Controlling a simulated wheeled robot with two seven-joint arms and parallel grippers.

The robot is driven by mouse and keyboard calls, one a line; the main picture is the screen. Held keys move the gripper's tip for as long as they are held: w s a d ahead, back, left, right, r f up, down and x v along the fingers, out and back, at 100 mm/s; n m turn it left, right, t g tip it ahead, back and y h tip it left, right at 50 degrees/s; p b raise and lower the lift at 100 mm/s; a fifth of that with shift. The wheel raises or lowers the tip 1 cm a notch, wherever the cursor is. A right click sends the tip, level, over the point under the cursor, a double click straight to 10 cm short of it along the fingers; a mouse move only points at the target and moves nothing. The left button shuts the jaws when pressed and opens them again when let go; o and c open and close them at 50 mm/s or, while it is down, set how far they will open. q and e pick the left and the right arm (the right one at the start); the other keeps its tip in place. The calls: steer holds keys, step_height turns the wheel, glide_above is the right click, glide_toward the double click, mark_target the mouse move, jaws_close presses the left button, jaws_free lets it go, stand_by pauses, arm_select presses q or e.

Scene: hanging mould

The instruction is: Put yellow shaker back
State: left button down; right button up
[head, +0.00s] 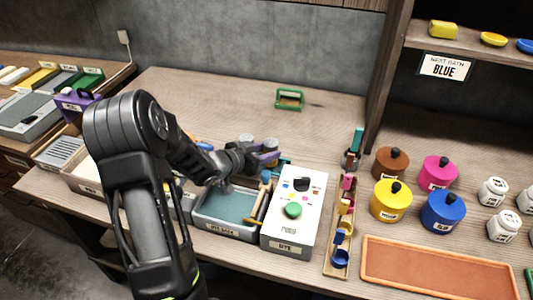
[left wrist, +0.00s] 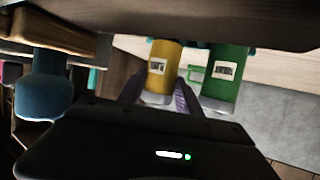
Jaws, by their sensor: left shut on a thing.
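The yellow shaker (left wrist: 164,62), with a small label and a grey end, is between the purple fingers of my left gripper (left wrist: 158,95) in the left wrist view. The gripper is shut on it. A green shaker (left wrist: 225,75) is close beside it, outside the fingers. In the head view my left gripper (head: 268,157) is behind the dye tray and the white box, near two pale round tops; the yellow body is hidden there. I cannot tell whether the shaker touches a surface below. My right gripper is not in view.
A grey-blue dye tray (head: 226,228) and a white box with a green button (head: 279,242) stand in front of the gripper. Coloured pots, including a yellow pot (head: 390,203), and an empty orange tray (head: 440,284) are right. A green frame (head: 289,99) lies at the back, with bare counter around it.

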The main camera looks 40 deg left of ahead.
arm_select(q)
steer(key=shift+f, duration=0.35)
steer(key=shift+f, duration=0.15)
steer(key=c, duration=0.8)
jaws_free()
steer(key=shift+c, duration=0.2)
steer(key=shift+r, duration=0.3)
steer(key=shift+s+a, duration=0.1)
steer(key=shift+s, duration=0.2)
steer(key=v, duration=1.1)
steer(key=shift+s, duration=0.2)
